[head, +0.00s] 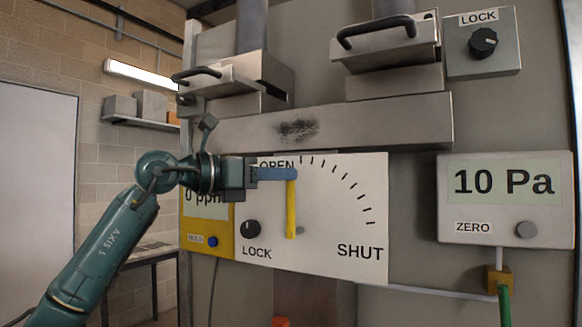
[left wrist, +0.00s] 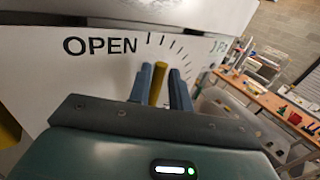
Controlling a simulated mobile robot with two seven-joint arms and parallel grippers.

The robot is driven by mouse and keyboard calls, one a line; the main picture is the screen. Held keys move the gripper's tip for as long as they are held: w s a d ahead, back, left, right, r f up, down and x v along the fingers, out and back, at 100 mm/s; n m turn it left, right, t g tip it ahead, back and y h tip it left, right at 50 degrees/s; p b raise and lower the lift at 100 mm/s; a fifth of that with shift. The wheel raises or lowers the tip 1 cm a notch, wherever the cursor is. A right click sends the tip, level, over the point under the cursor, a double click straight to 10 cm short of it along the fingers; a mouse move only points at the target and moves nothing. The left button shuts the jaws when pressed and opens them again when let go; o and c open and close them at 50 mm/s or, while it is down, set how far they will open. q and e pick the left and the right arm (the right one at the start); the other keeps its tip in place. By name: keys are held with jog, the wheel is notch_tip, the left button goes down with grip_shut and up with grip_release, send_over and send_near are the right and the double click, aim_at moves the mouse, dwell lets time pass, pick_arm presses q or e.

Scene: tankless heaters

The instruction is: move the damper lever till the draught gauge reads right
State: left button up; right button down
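The yellow damper lever (head: 291,208) stands nearly upright in front of the white dial plate (head: 335,215), its top close to the word OPEN. The arc of ticks runs right and down to SHUT. The draught gauge (head: 507,200) at the right reads 10 Pa. My left gripper (head: 292,174) reaches in from the left at the lever's top end. In the left wrist view the lever (left wrist: 160,82) fills the gap between its two blue fingers (left wrist: 160,75), which look closed on it. My right gripper is in neither view.
A black LOCK knob (head: 250,229) sits at the dial plate's lower left. A yellow meter (head: 207,230) is left of it. Grey metal boxes with black handles (head: 378,30) and a duct (head: 390,122) lie above. Another LOCK knob (head: 483,43) is at upper right.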

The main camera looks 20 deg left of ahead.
pick_arm(q)
jog(key=shift+x, duration=1.35)
jog(key=shift+c, duration=0.2)
grip_shut()
